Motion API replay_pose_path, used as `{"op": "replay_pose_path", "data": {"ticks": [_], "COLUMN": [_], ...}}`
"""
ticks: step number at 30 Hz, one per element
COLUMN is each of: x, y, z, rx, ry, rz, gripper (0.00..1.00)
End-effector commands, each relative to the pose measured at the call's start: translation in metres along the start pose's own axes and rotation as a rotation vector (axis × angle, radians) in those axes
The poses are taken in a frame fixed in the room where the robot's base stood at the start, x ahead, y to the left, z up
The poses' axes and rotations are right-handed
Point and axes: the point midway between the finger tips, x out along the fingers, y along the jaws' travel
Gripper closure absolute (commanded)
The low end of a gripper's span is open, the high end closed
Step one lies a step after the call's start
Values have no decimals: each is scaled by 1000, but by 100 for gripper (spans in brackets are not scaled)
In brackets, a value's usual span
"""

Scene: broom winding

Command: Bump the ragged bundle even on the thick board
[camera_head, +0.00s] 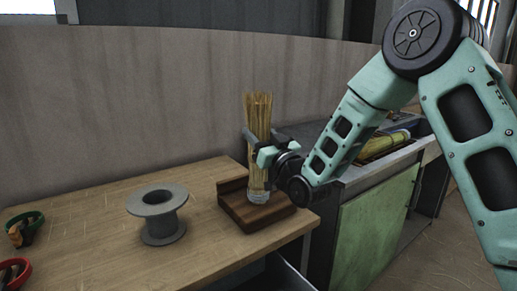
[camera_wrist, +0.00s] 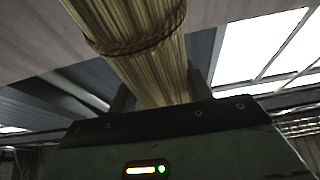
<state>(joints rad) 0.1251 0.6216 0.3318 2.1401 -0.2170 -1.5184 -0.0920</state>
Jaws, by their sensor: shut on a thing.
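The ragged bundle (camera_head: 258,112) is a sheaf of straw-coloured stalks with uneven upper ends. My gripper (camera_head: 262,152) is shut on the bundle around its middle and holds it nearly upright. The thick board (camera_head: 235,210) is dark brown wood with a raised back edge, lying on the bench. The bundle's pale lower end is at the board's top, and I cannot tell for sure if it touches. In the wrist view the bundle (camera_wrist: 150,65) runs between the fingers, with a twisted cord (camera_wrist: 135,45) tied around it. My gripper hides part of the bundle.
A grey spool (camera_head: 158,215) stands on the wooden bench (camera_head: 100,240) left of the board. Green-handled (camera_head: 25,222) and red-handled (camera_head: 15,272) tools lie at the far left. A green cabinet (camera_head: 375,225) with more straw (camera_head: 385,143) on top stands to the right.

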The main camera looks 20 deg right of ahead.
Motion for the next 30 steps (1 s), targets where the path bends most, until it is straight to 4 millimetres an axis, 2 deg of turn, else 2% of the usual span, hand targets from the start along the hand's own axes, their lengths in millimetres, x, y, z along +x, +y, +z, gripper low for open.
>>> {"op": "replay_pose_path", "data": {"ticks": [10, 24, 30], "x": [1, 17, 18], "y": [0, -1, -1], "z": [-2, -42, -46], "rx": [0, -1, 0], "ry": [1, 1, 0], "rz": [0, 0, 0], "gripper": [67, 67, 67]}}
